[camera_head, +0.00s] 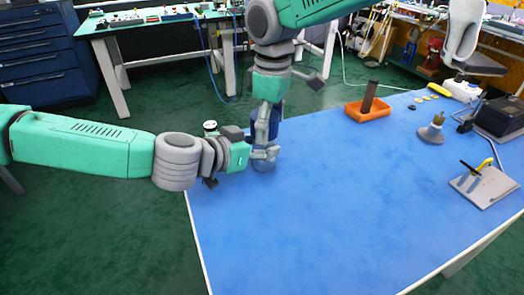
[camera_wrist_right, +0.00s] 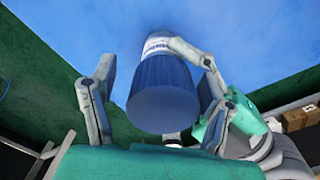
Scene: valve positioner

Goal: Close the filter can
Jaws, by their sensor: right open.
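The filter can (camera_head: 264,165) stands upright near the left edge of the blue table, and its label shows in the wrist view (camera_wrist_right: 155,44). A dark blue ribbed lid (camera_wrist_right: 162,94) is at the top of the can; I cannot tell whether it is fully seated. My left gripper (camera_head: 264,153) comes in from the left with its fingers at the can's side, seemingly closed around it; its far finger is hidden. My right gripper (camera_head: 268,108) points down from above. In the wrist view, its open fingers (camera_wrist_right: 160,82) are on both sides of the lid.
An orange tray (camera_head: 368,110) with a dark upright block is toward the back. A grey cone-shaped item (camera_head: 432,131), a metal plate (camera_head: 484,187) with a yellow-handled tool and a black box (camera_head: 499,117) are at right. The middle and front of the table are clear.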

